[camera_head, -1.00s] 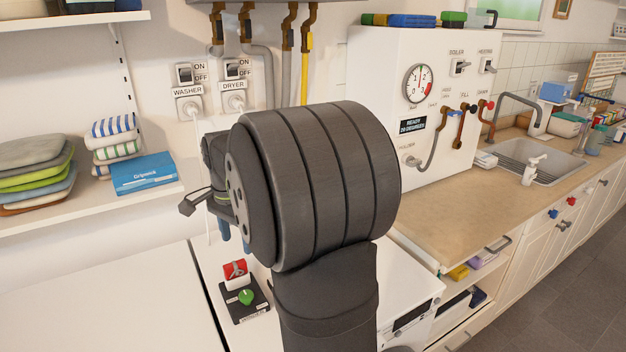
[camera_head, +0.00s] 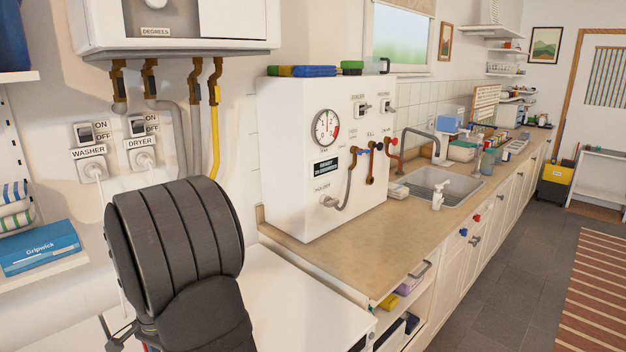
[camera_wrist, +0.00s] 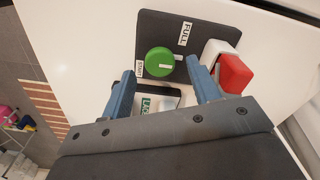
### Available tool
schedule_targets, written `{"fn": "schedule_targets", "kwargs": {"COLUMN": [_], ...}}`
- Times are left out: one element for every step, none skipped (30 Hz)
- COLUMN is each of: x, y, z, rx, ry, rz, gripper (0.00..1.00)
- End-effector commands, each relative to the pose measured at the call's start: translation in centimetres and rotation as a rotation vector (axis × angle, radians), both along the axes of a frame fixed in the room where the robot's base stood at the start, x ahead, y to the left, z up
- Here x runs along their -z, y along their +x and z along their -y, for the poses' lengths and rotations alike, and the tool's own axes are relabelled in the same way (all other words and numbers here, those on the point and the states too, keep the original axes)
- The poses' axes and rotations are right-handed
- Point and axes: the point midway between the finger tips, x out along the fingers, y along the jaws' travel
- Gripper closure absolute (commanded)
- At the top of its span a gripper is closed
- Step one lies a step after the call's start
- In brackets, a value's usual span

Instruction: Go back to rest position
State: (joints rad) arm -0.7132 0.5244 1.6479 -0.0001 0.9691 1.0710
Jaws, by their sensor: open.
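My gripper (camera_wrist: 160,72) is open in the wrist view, its two blue fingers apart with nothing held between them. Just beyond the fingertips is a dark panel (camera_wrist: 155,22) with a round green knob (camera_wrist: 160,62) and a "FULL" label. A red switch (camera_wrist: 234,73) on a white base is beside the right finger. I cannot tell whether either finger touches the panel. In the head view my dark arm stands at the lower left and hides most of the gripper and the panel.
A white boiler box (camera_head: 300,195) with a gauge stands on the wooden counter (camera_head: 400,240), right of my arm. A sink (camera_head: 440,182) lies further along. A blue box (camera_head: 40,247) sits on the left shelf. Washer and dryer plugs with cords are on the wall behind.

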Motion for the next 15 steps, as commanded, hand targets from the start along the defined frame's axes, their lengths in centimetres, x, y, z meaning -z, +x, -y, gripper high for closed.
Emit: {"fn": "schedule_targets", "kwargs": {"x": [0.7, 1.0, 1.3, 1.5, 1.7, 1.9, 2.0, 2.0, 2.1, 2.1, 2.1, 2.1, 2.1, 2.1, 2.1], "y": [0.0, 0.0, 0.0, 0.0, 0.0, 0.0, 0.0, 0.0, 0.0, 0.0, 0.0, 0.0, 0.0, 0.0, 0.0], "z": [0.0, 0.0, 0.0, 0.0, 0.0, 0.0, 0.0, 0.0, 0.0, 0.0, 0.0, 0.0, 0.0, 0.0, 0.0], "rx": [0.000, 0.000, 0.000, 0.000, 0.000, 0.000, 0.000, 0.000, 0.000, 0.000, 0.000, 0.000, 0.000, 0.000, 0.000], "ry": [-0.002, -0.002, -0.002, -0.001, -0.001, -0.001, -0.001, -0.001, -0.001, -0.001, 0.000, 0.000, 0.000, 0.000, 0.000], "rz": [-0.003, -0.003, -0.002, -0.001, 0.000, 0.000, 0.000, 0.000, 0.000, 0.000, 0.000, 0.000, 0.000, 0.000, 0.000], "gripper": [0.44, 0.44, 0.44, 0.44, 0.44, 0.44, 0.44, 0.44, 0.44, 0.44, 0.44, 0.44, 0.44, 0.44, 0.44]}}
